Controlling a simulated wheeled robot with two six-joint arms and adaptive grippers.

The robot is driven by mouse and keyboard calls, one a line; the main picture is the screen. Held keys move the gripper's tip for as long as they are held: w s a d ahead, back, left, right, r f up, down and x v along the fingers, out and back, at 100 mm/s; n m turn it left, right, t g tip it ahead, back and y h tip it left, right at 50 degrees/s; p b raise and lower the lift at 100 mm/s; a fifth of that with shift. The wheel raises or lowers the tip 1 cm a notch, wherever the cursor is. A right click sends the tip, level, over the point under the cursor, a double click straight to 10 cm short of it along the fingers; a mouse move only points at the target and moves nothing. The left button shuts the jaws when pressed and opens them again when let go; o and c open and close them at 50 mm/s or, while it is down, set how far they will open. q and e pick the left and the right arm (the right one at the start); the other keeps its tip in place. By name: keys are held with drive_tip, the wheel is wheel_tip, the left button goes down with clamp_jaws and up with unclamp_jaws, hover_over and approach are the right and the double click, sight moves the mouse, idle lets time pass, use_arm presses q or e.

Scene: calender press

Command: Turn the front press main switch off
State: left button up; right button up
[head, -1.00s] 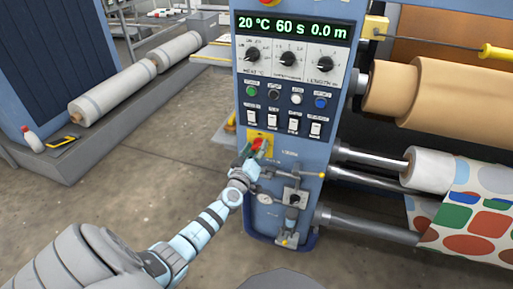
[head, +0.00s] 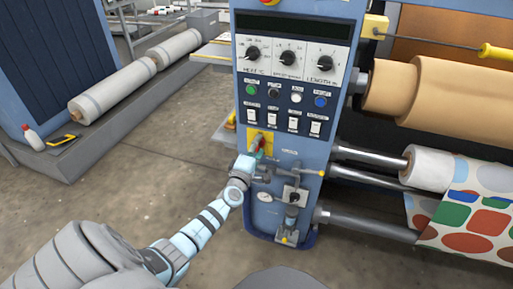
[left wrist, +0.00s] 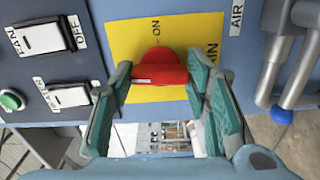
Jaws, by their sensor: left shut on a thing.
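The main switch is a red rotary handle (head: 261,145) on a yellow plate (head: 268,135), low on the blue front panel of the press. In the left wrist view the red handle (left wrist: 160,68) sits between my two green finger pads, on the yellow plate (left wrist: 205,35) with an "ON" mark above it. My left gripper (head: 257,151) is shut on the handle and partly hides it in the head view. The display (head: 292,25) at the top of the panel is dark. My right gripper is in neither view.
Dials, coloured buttons and white rocker switches (head: 294,123) sit above the handle. A valve with metal pipes (head: 295,172) is close at its lower right. Rollers with patterned cloth (head: 475,215) stand to the right.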

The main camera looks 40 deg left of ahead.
use_arm(q)
drive_tip(key=shift+f+n, duration=0.1)
drive_tip(key=shift+n, duration=0.5)
drive_tip(key=o, duration=1.2)
drive_tip(key=shift+c, duration=0.2)
drive_tip(key=v, duration=1.2)
drive_tip(key=shift+d, duration=0.15)
